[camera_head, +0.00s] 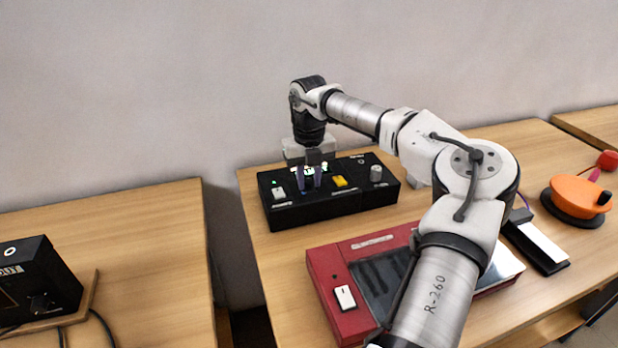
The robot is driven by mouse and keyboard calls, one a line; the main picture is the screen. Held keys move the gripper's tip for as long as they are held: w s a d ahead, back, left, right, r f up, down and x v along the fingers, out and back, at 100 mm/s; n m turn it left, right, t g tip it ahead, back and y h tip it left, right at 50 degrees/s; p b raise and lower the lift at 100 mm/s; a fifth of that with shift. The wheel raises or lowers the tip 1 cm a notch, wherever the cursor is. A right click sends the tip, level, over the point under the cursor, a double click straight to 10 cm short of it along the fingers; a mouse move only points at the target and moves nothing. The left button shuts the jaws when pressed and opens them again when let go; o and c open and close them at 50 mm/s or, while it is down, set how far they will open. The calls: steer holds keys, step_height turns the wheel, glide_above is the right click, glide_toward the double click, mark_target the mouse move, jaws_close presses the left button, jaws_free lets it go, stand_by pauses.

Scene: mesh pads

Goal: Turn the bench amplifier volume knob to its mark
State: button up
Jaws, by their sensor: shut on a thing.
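The bench amplifier seems to be the black box (345,203) on the middle desk, with a lit display (325,165) partly behind my fingers. My gripper (310,180) points straight down over the left-middle of its top panel. Its fingers are shut on a small part there, apparently the volume knob, which they hide almost wholly. The mark and the knob's angle cannot be made out.
A red device (325,281) with a dark panel sits in front, partly under my arm. A black-and-white device (540,246) and an orange round object (577,196) stand at right. Another black box (38,281) is on the left desk, across a gap. The wall is close behind.

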mark_target(309, 181)
stand_by(0.3)
steer(key=o, duration=1)
step_height(309, 181, up, 14)
steer(key=b, duration=0.1)
steer(key=shift+s+f, duration=0.1)
steer(key=shift+f, duration=0.05)
